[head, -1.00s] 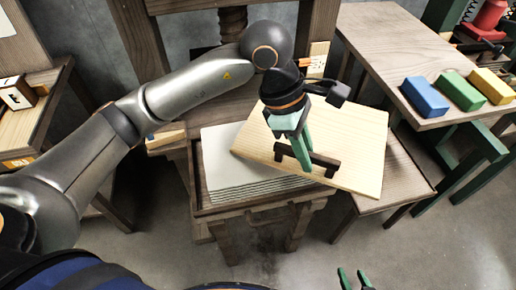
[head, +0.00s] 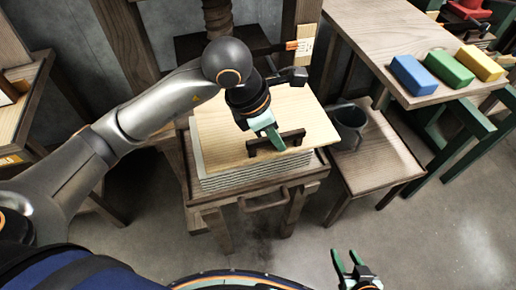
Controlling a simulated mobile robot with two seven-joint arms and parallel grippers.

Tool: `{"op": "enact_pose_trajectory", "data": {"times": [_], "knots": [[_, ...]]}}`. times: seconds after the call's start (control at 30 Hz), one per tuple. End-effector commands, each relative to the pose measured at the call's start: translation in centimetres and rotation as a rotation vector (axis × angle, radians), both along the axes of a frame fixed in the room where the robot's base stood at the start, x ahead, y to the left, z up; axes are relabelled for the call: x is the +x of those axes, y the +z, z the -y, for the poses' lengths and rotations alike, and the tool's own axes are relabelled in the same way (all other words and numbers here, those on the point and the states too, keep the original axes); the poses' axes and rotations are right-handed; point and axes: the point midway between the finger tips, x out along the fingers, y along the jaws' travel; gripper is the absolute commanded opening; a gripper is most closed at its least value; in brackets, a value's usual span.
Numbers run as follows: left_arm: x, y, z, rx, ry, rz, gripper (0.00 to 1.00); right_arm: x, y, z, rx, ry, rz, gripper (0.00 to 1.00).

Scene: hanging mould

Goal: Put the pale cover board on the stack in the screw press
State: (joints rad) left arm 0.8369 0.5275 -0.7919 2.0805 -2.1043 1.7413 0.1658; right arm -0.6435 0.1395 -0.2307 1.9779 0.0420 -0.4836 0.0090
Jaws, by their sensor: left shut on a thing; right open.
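The pale cover board (head: 222,148) is a light wooden panel with a dark bar handle (head: 262,146) on top. It lies over the stack of pale sheets (head: 232,182) in the screw press (head: 205,200), nearly lined up with it. I cannot tell whether it touches the stack. My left gripper (head: 273,138) is shut on the handle. My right gripper (head: 347,262) is open and empty at the bottom, low in front of the press. The press screw (head: 217,18) rises behind my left arm.
A low side table (head: 375,165) with a dark mug (head: 349,122) stands right of the press. A higher table (head: 375,50) at the right holds blue (head: 418,75), green (head: 450,68) and yellow (head: 480,63) blocks. A wooden bench (head: 28,105) stands at the left.

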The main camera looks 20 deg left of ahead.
Motion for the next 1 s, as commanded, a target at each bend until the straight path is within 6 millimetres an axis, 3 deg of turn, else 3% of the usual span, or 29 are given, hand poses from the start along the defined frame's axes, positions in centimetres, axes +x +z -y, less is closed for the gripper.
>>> {"op": "enact_pose_trajectory", "data": {"times": [0.1, 0.47, 0.63, 0.87, 0.9, 1.0], "knots": [[0.3, -2.5, -1.7, 0.0, 0.001, -0.007, 0.0, 0.0, -0.3, 0.2, -0.002, -0.002, -0.001, 0.5], [0.9, -5.6, -4.2, 0.001, -0.001, -0.005, 0.0, -0.1, -0.5, 0.0, -0.001, 0.0, -0.005, 0.5], [0.9, -7.9, -3.9, -0.002, -0.003, -0.002, 0.0, -0.1, -0.4, -0.2, 0.001, 0.003, -0.006, 0.5], [1.0, -8.2, -3.9, -0.001, -0.004, 0.0, 0.0, -0.1, -0.4, -0.3, 0.002, 0.005, -0.006, 0.5], [0.9, -8.3, -3.9, -0.001, -0.005, -0.003, 0.18, -0.1, -0.4, -0.3, 0.002, 0.005, -0.006, 0.5], [0.9, -8.3, -3.9, -0.001, -0.005, -0.003, 0.3, -0.1, -0.4, -0.3, 0.003, 0.005, -0.005, 0.5]]}}
